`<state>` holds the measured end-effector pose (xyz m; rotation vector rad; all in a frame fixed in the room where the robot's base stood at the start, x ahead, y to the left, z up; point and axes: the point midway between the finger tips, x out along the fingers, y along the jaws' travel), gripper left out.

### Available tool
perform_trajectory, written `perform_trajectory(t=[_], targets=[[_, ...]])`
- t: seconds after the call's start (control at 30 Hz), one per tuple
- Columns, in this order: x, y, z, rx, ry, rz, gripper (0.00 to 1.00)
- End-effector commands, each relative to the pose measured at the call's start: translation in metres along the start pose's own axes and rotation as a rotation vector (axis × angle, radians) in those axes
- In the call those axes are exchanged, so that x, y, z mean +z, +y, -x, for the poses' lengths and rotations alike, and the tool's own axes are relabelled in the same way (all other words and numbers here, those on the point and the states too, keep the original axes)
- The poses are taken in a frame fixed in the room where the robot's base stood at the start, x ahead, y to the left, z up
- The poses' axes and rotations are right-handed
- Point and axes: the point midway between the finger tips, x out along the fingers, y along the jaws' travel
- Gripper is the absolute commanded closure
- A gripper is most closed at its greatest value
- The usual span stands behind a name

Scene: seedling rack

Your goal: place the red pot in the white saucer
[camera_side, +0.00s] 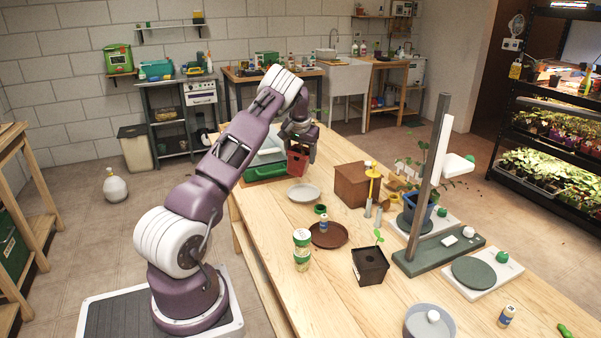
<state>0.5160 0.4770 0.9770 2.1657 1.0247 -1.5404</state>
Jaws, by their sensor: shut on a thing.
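The red pot (297,163) is in my gripper (305,150), toward the far end of the wooden table. My gripper is shut on it, and the fingers partly cover the pot. Thin green leaves show above the gripper. The white saucer (304,193) lies on the table just below the pot in the picture, nearer the camera, and looks empty. I cannot tell exactly how high the pot is above the table.
A green tray (264,173) is left of the pot, a brown box (352,186) to the right. Nearer are a brown saucer (329,236) with a small bottle, stacked jars (302,249), a black pot (370,265) with a seedling, and a grey post (428,178).

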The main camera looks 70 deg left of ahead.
Motion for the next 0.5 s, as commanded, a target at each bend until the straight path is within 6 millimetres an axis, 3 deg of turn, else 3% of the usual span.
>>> perform_trajectory(t=[0.27, 0.5], targets=[[-0.012, 0.006, 0.0, -0.038, 0.088, 0.383, 0.9], [0.007, 0.015, -0.048, -0.041, 0.097, 0.432, 0.9]])
